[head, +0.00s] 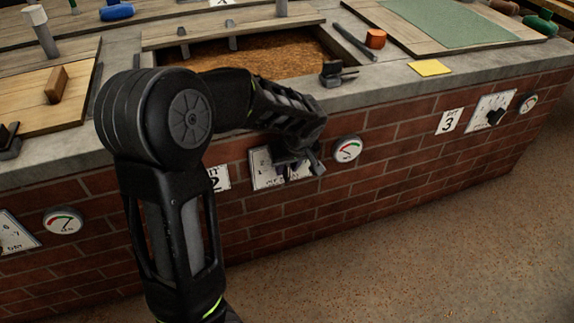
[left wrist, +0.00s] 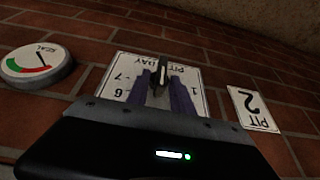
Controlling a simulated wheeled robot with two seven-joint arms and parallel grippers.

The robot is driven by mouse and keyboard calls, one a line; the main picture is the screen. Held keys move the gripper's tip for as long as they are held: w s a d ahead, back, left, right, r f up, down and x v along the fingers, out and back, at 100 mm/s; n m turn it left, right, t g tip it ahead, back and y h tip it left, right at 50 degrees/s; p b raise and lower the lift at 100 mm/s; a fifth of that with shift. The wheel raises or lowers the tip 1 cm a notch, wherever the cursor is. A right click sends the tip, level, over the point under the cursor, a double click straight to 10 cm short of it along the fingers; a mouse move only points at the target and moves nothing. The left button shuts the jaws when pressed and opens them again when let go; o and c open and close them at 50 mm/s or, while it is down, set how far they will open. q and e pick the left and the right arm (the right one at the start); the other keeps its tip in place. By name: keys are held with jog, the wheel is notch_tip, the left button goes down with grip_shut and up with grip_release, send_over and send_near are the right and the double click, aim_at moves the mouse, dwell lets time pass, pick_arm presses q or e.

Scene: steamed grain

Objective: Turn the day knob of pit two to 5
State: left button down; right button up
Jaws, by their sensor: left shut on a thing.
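The white day dial plate of pit two (head: 262,169) is on the brick wall below the open pit, and it shows upside down in the left wrist view (left wrist: 119,82) with the numbers 1, 6 and 7 readable. Its black day knob (left wrist: 163,66) bears a white pointer line. My left gripper (head: 301,164) is at the plate, and its fingers (left wrist: 162,90) are shut on the knob. The fingers and palm cover part of the plate. I cannot tell which number the knob points to. The PIT 2 sign (left wrist: 254,110) is beside the plate. My right gripper is not in view.
A round seal gauge (head: 347,149) is close right of the dial. The stone ledge (head: 385,88) juts above, with a dark bracket (head: 336,75) on it. Pit three's knob (head: 495,117) is farther right. The floor (head: 430,240) before the wall is clear.

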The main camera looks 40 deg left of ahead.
pick_arm(q)
jog(key=shift+w+d+f+m+g+y+p, duration=0.1)
jog(key=shift+w+d+m+g+y+p, duration=0.1)
jog(key=shift+g+y+p, duration=0.45)
jog(key=shift+w+d+f+m+g+y+p, duration=0.1)
jog(key=shift+w+m+g+y+p, duration=0.1)
jog(key=shift+g+y+p, duration=0.5)
jog(key=shift+w+d+f+m+g+y+p, duration=0.1)
jog(key=shift+w+d+m+g+y+p, duration=0.2)
jog(key=shift+g+p, duration=0.6)
jog(key=shift+s+a, duration=0.1)
jog(key=shift+a, duration=0.05)
jog(key=c, duration=1.4)
grip_release()
jog(key=shift+c, duration=0.2)
jog(key=shift+r, duration=0.1)
